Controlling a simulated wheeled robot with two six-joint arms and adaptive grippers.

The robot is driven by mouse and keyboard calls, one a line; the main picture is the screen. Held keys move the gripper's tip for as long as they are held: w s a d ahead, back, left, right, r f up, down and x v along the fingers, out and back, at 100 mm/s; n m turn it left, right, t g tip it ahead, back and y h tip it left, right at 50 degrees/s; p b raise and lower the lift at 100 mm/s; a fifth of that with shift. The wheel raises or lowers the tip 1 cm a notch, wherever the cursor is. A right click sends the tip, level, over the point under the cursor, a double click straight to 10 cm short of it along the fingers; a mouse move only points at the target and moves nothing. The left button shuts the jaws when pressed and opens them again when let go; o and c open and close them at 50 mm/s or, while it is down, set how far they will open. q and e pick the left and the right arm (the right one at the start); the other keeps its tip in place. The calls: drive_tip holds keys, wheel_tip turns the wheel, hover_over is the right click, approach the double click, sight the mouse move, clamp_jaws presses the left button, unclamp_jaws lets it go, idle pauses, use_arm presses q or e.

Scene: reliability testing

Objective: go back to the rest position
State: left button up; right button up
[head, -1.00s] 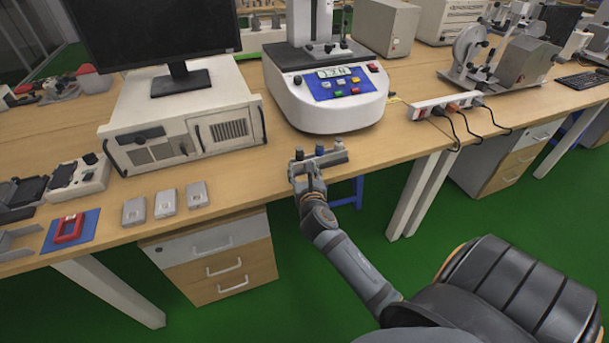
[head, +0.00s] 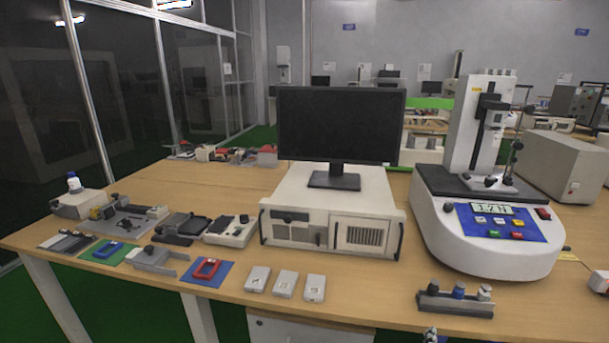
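Only a small tip of my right gripper (head: 430,336) shows at the bottom edge of the head view, just below the table's front edge. The rest of that gripper and its arm are out of frame, so its opening is hidden. It is in front of a small dark rack (head: 455,302) with a dark, a blue and a white topped piece, which stands on the table near the edge. My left gripper is not in view.
The wooden table (head: 350,312) holds a monitor (head: 340,125) on a white case (head: 330,225) and a test machine (head: 487,240). Three small grey boxes (head: 286,284) and a red part (head: 207,268) on a blue mat lie near the front edge. Glass walls stand at the left.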

drive_tip(key=s+a+f+m+g+y, duration=0.4)
drive_tip(key=s+m, duration=0.3)
drive_tip(key=m, duration=0.4)
drive_tip(key=s+a+f+m+g+y, duration=0.2)
drive_tip(key=s+a+f+m+g, duration=0.3)
drive_tip(key=s+m, duration=0.4)
drive_tip(key=s+d+f+m, duration=0.1)
drive_tip(key=d+f, duration=0.1)
drive_tip(key=f, duration=1.1)
drive_tip(key=d+f, duration=0.2)
drive_tip(key=f, duration=1.1)
drive_tip(key=s+f+g, duration=0.2)
drive_tip(key=s+f, duration=1.5)
drive_tip(key=s, duration=0.2)
wheel_tip(320, 180, up, 13)
drive_tip(key=p, duration=1.2)
drive_tip(key=shift+w+d+m, duration=0.2)
drive_tip(key=shift+d+m, duration=0.1)
drive_tip(key=shift+d, duration=0.05)
